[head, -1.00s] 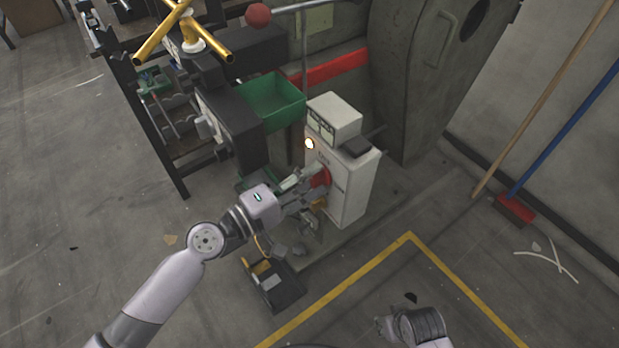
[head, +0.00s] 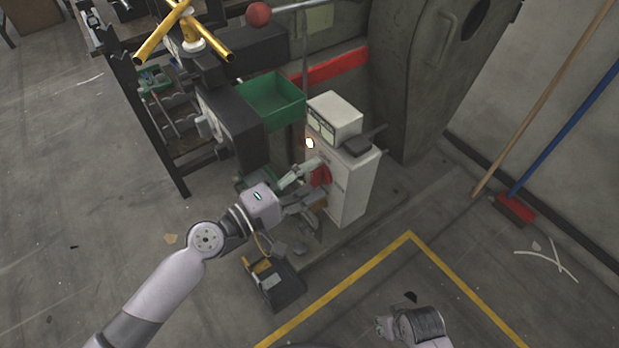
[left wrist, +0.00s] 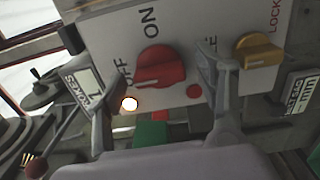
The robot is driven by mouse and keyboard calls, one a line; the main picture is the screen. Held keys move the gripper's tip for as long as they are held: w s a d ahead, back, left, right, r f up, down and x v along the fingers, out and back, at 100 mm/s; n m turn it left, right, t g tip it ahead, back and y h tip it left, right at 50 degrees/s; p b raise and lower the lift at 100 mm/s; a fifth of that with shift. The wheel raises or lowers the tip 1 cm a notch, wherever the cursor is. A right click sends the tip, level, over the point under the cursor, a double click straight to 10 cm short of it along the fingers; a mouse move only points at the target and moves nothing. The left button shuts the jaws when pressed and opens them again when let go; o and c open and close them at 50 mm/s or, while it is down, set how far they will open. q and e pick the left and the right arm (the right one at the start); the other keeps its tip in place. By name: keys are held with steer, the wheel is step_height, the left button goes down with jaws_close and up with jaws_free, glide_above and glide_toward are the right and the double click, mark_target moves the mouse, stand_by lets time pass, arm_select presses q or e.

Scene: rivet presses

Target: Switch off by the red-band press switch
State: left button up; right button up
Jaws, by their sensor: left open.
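The red rotary switch (head: 321,175) is on the front of the white control box (head: 352,192) beside the press with the red band (head: 332,67). In the left wrist view the red switch (left wrist: 160,68) has ON and OFF labels; its ridge lies across the picture, with a pale mark at the OFF side. A lamp (left wrist: 129,103) glows near it; it also glows in the head view (head: 309,143). My left gripper (head: 312,181) is open, its fingers to either side of the switch with visible gaps. My right gripper (head: 383,326) is low in the head view, its jaws unclear.
A yellow LOCK knob (left wrist: 258,50) sits beside the red switch, near one left finger. A green bin (head: 272,103) is left of the box, and a dark tray (head: 283,292) is on the floor below. Brooms lean at the right. Floor within the yellow line is mostly clear.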

arm_select(q)
steer(key=v, duration=1.2)
stand_by(0.3)
